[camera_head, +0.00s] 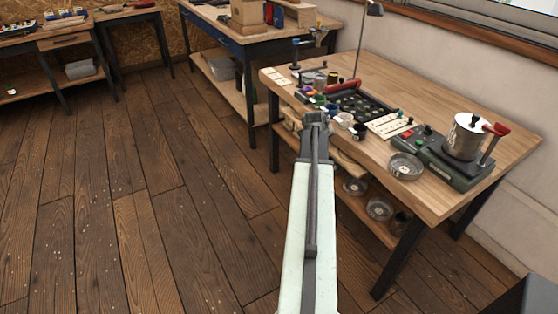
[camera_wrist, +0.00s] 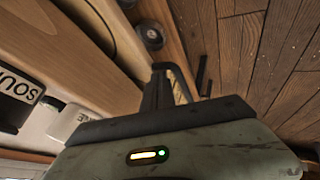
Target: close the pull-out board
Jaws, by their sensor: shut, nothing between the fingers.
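A light wooden slab (camera_head: 350,166), which looks like the pull-out board, shows under the front edge of the workbench top (camera_head: 420,80), just right of my arm. My arm hides part of it, so I cannot tell how far it stands out. My gripper (camera_head: 315,118) is at the bench's front edge, shut and empty, close to the small cups. In the wrist view my gripper (camera_wrist: 165,82) points up the picture, beside pale wooden surfaces of the bench. I cannot tell whether its fingers touch the board.
On the bench are small cups (camera_head: 345,119), a black tray (camera_head: 358,103), a glass dish (camera_head: 405,166) and a roaster (camera_head: 466,138). Round dishes (camera_head: 380,208) sit on the lower shelf. A dark bench leg (camera_head: 399,258) stands at the front. The plank floor (camera_head: 150,190) at left is clear.

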